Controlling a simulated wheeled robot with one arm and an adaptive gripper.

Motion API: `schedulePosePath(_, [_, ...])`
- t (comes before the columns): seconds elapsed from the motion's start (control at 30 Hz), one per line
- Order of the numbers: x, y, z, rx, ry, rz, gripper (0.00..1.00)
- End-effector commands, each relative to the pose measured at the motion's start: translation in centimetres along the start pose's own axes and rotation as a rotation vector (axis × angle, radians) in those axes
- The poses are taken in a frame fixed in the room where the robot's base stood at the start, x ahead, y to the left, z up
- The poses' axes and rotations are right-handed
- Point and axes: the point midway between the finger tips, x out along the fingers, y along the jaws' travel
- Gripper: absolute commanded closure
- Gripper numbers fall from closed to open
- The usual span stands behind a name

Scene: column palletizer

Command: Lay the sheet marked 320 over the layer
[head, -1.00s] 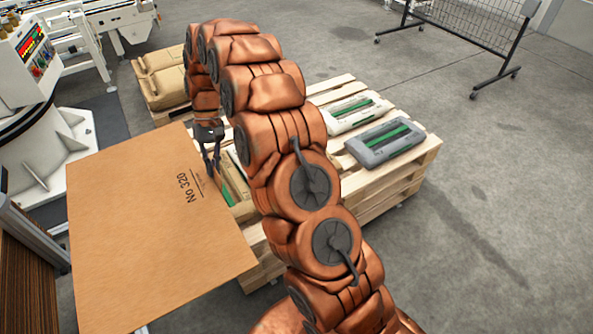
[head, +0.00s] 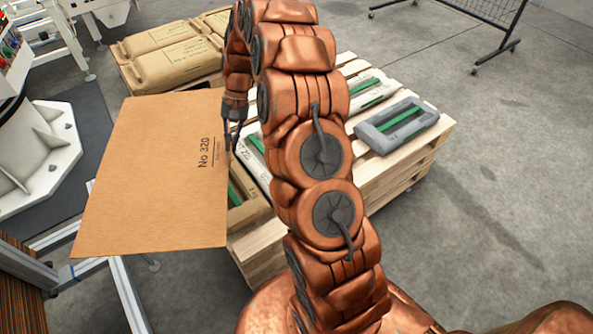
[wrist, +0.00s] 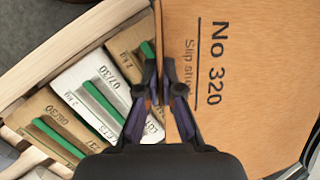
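The brown sheet (head: 150,190) is printed "No 320" and hangs in the air to the left of the near pallet (head: 262,240). It also shows in the wrist view (wrist: 255,80), with "Slip sheet" in smaller print. My gripper (head: 232,143) is shut on the sheet's right edge, and the wrist view shows the fingers (wrist: 165,100) closing on that edge. My arm hides the middle of the layer in the head view.
Another pallet (head: 137,82) with brown bags stands behind at the left. White machinery (head: 40,150) and a metal frame (head: 125,290) stand at the left. A mesh fence (head: 480,10) is at the back right. The floor to the right is clear.

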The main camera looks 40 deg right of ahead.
Motion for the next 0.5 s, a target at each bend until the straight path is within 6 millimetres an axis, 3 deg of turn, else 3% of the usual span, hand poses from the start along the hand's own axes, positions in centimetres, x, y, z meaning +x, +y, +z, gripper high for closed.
schedulePosePath(0.03, [1.6,2.2,-1.0,0.072,0.018,-0.031,1.00])
schedulePosePath(0.2, [3.8,8.0,-3.4,0.322,0.092,-0.135,1.00])
schedulePosePath(0.5, [7.6,17.8,-5.8,0.743,0.197,-0.303,1.00])
